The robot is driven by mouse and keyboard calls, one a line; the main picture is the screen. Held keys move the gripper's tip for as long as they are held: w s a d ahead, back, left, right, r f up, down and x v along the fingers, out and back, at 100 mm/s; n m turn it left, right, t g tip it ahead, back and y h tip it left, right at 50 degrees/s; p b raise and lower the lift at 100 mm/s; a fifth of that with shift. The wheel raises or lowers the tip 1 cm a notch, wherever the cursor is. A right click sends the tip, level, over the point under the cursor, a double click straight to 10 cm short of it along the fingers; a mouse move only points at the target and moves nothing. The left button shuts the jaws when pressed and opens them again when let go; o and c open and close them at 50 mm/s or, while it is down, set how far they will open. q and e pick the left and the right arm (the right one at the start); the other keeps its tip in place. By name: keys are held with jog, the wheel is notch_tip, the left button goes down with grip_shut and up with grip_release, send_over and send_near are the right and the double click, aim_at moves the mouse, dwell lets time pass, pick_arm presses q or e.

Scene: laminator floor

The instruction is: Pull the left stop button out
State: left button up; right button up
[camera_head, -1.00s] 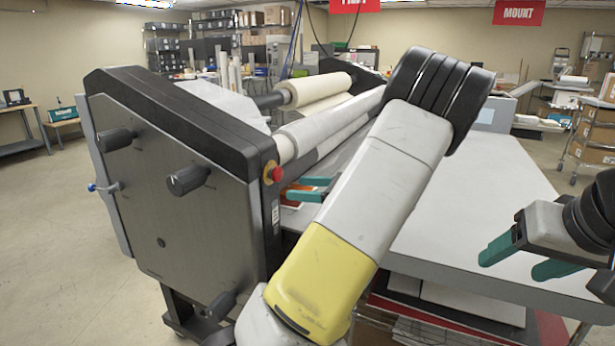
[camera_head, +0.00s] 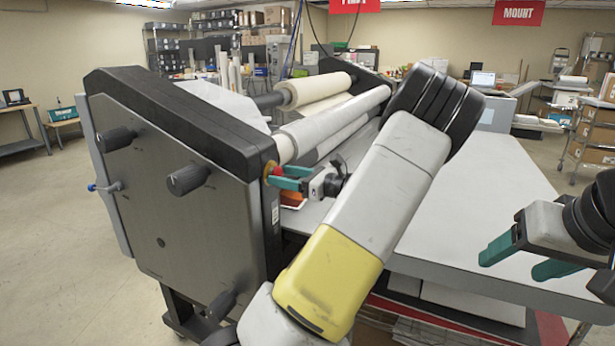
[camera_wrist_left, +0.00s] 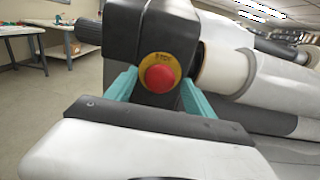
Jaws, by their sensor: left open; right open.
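The left stop button (camera_wrist_left: 160,77) is a red knob on a yellow round plate, on the black end of the laminator (camera_head: 190,225). In the left wrist view it sits between the two teal fingers of my left gripper (camera_wrist_left: 157,92), which is open around it. Whether the fingers touch the knob I cannot tell. In the head view the button (camera_head: 270,168) is partly hidden by the teal fingers of my left gripper (camera_head: 282,178). My right gripper (camera_head: 519,260) is open and empty at the right, over the white table.
The white table (camera_head: 475,200) extends right of the laminator. Long rollers (camera_head: 335,122) run back from beside the button. Black knobs (camera_head: 187,179) stick out of the laminator's side panel. An orange item (camera_head: 294,199) lies below my left gripper.

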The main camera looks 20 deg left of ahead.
pick_arm(q)
grip_shut()
jog(key=shift+d, duration=0.75)
grip_release()
jog(key=d, duration=0.8)
jog(key=shift+s, duration=0.35)
